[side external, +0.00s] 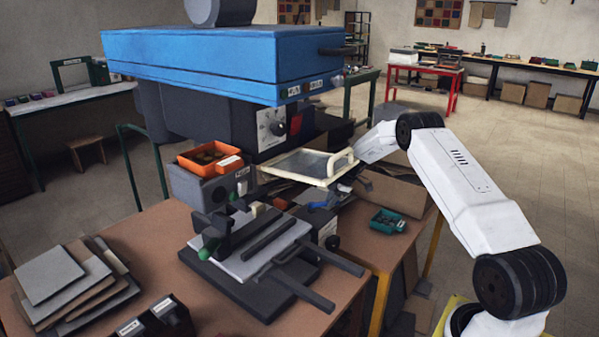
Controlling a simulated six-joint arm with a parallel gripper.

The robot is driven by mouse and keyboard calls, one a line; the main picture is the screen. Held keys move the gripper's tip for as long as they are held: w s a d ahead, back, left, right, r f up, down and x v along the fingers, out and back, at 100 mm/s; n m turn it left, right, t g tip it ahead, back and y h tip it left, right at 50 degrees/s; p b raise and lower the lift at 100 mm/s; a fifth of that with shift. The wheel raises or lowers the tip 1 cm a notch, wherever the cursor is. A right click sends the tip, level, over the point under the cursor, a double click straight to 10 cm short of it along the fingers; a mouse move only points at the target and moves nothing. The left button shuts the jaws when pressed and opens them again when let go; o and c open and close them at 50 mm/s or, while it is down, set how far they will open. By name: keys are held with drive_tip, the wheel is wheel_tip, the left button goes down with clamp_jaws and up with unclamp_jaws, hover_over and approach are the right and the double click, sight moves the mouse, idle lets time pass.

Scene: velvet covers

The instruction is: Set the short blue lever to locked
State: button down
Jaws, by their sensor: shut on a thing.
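The short blue lever (323,204) is small in the side external view, low on the front of the big blue-topped press, just under the cream-framed clear guard (312,164). My gripper (343,188) reaches down from the right, past the guard's handle, to the lever's right end. It appears shut on the lever, though the fingertips are small and dark and the contact is partly hidden. The locked mark and the lever's exact angle are too small to read.
The press (230,60) overhangs at the back. An orange tray (210,157) stands on a grey box at the left. A grey fixture with dark bars (262,245) lies in front. A green tray (387,221) sits on the clearer right table.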

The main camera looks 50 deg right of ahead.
drive_tip(key=c, duration=0.5)
unclamp_jaws()
drive_tip(key=shift+c, duration=0.2)
drive_tip(key=shift+d+r, duration=0.1)
drive_tip(key=v, duration=0.7)
drive_tip(key=shift+s+r, duration=0.2)
drive_tip(key=shift+r, duration=0.05)
